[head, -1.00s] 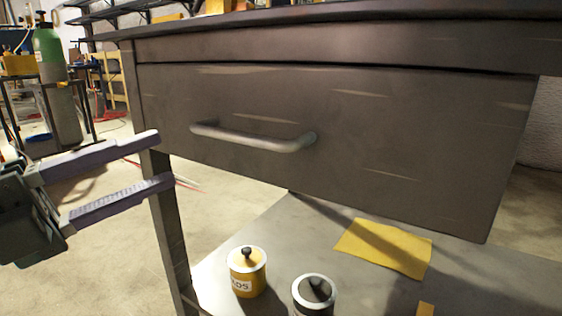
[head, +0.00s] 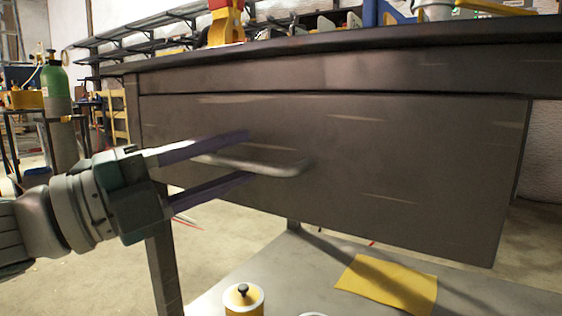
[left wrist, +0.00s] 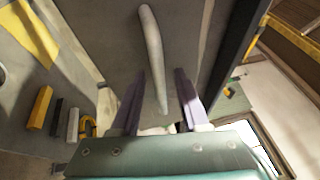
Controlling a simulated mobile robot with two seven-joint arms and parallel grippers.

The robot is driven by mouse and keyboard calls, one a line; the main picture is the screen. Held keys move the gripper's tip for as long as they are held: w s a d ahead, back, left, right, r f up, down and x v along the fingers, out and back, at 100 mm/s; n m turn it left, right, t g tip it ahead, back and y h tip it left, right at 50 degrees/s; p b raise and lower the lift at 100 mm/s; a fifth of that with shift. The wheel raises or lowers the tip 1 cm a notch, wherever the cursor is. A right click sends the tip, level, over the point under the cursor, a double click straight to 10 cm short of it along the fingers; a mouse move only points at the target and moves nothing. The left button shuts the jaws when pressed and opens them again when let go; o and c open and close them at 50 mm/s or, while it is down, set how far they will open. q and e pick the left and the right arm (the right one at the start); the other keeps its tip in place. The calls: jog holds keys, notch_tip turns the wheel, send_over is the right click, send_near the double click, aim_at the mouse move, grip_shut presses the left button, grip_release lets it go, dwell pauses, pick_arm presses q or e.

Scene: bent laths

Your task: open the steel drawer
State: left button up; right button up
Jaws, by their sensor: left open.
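The steel drawer (head: 400,160) is a dark grey scratched front under the bench top, and it looks shut. Its handle (head: 275,169) is a horizontal grey bar on the drawer front. My left gripper (head: 249,156) is open, with one finger above and one below the left part of the handle in the head view. In the left wrist view the handle (left wrist: 152,50) reaches down between the two open fingers (left wrist: 160,80). The fingers look clear of the bar; I cannot tell how near the tips are to the drawer front. My right gripper is not in view.
The bench top (head: 330,45) overhangs the drawer and carries several items. A lower shelf (head: 270,270) holds a yellow cloth (head: 390,283) and a yellow tin (head: 243,300). A bench leg (head: 165,270) stands below my left gripper. A green gas cylinder (head: 55,90) stands at the back left.

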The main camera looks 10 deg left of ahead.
pick_arm(q)
grip_shut()
dwell(1.4)
